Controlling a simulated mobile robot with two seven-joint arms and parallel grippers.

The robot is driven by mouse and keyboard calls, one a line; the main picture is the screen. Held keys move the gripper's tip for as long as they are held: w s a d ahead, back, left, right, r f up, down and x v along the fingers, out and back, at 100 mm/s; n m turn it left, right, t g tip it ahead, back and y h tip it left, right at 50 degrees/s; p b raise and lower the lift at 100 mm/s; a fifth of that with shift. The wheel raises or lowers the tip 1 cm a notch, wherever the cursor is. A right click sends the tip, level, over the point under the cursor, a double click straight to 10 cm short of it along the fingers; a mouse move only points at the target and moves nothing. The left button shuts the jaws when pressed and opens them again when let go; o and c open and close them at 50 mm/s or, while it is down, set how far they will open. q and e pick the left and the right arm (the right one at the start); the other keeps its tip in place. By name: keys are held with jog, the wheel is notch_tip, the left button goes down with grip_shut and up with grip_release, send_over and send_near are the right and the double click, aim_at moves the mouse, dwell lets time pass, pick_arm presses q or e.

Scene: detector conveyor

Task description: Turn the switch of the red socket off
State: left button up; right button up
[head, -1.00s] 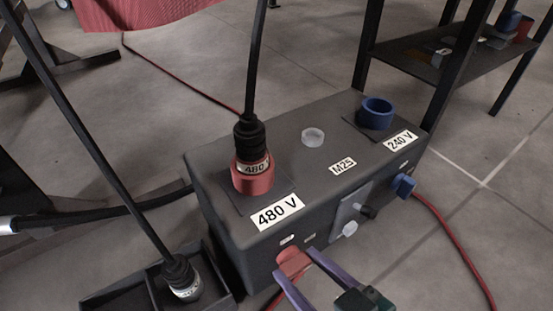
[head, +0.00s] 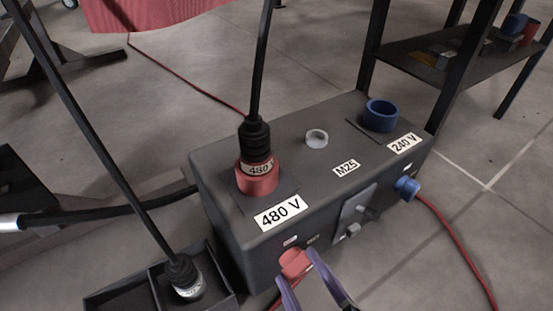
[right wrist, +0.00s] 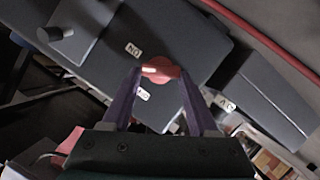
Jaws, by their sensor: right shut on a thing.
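The red switch (head: 294,262) sits on the front face of the grey box, below the 480 V label. My right gripper (head: 297,270) comes from below, its purple fingers one on each side of the switch. In the right wrist view the red knob (right wrist: 160,70) lies between the fingertips (right wrist: 162,75), with a pale mark on it. The gripper is shut on it. The red socket (head: 258,182) on the box top has a black 480 plug (head: 255,140) in it. My left gripper is not in view.
The grey box (head: 230,225) also carries a blue socket (head: 381,115), a blue switch (head: 407,188) and a grey lever plate (head: 355,210). A black tray (head: 115,295) with a second plug (head: 186,280) stands at left. Red cables run over the floor.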

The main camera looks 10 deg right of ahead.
jog(key=shift+f, duration=0.1)
dwell(0.3)
jog(key=o, duration=1.4)
jog(key=shift+s, duration=0.1)
jog(key=shift+s+r, duration=0.25)
jog(key=shift+s, duration=0.05)
jog(key=p+v, duration=0.4)
jog(key=v, duration=0.5)
jog(key=shift+s+f, duration=0.15)
jog(key=shift+s, duration=0.05)
